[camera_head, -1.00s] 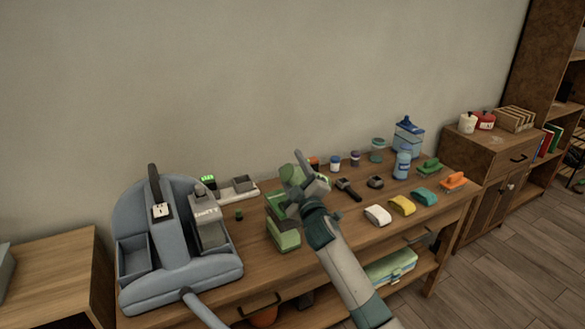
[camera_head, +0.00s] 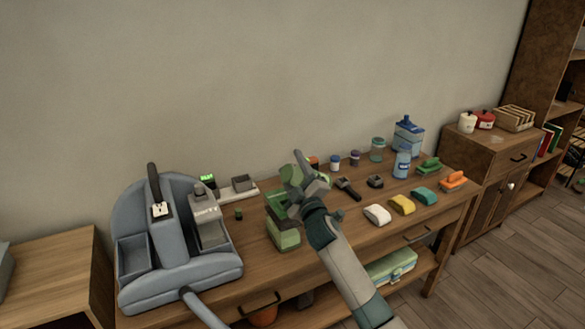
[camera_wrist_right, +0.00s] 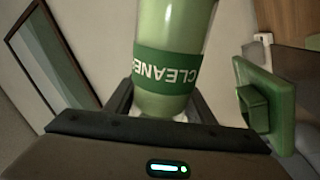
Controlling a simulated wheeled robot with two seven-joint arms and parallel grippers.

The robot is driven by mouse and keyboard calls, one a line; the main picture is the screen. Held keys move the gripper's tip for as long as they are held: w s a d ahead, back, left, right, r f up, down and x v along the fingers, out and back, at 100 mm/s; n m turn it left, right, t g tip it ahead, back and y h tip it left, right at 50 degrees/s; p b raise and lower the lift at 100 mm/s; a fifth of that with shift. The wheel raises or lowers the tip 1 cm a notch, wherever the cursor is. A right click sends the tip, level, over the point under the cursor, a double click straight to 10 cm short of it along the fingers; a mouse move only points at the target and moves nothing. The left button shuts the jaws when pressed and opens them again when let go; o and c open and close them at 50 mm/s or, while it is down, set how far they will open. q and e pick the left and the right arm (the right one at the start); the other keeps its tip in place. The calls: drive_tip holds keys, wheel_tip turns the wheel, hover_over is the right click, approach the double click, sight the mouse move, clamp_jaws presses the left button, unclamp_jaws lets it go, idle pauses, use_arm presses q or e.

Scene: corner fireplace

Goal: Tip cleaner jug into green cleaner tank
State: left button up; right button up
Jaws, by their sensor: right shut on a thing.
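The green cleaner jug (camera_wrist_right: 168,70), with a darker CLEANER band whose lettering reads upside down, is held between the fingers of my right gripper (camera_wrist_right: 160,108). In the head view my right gripper (camera_head: 300,178) is shut on it above the left-middle of the bench, and the arm hides much of the jug. The green cleaner tank (camera_head: 284,238) stands on the bench just below and left of the gripper. I cannot tell if the jug's mouth meets the tank's opening. A green block-like part (camera_wrist_right: 265,105) shows right of the jug in the wrist view. My left gripper is not in view.
A blue-grey machine (camera_head: 180,262) with a hose stands at the bench's left. Several small jars, a blue jug (camera_head: 408,136), a blue bottle (camera_head: 402,165) and coloured brushes and sponges (camera_head: 402,204) fill the right. The wall is close behind the bench.

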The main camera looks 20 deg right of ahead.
drive_tip(key=shift+d+f+n+y+b, duration=0.1)
drive_tip(key=shift+f+n+y+b, duration=0.25)
drive_tip(key=shift+n, duration=0.95)
idle(1.0)
idle(0.4)
drive_tip(key=shift+f+n, duration=0.1)
drive_tip(key=shift+n, duration=0.2)
drive_tip(key=shift+f, duration=0.1)
idle(0.6)
drive_tip(key=shift+f+n+y+b, duration=0.35)
drive_tip(key=shift+n, duration=0.55)
drive_tip(key=shift+f+n+y+b, duration=0.3)
drive_tip(key=shift+n+b, duration=0.05)
drive_tip(key=shift+n, duration=0.55)
idle(1.2)
drive_tip(key=shift+r, duration=0.1)
idle(0.4)
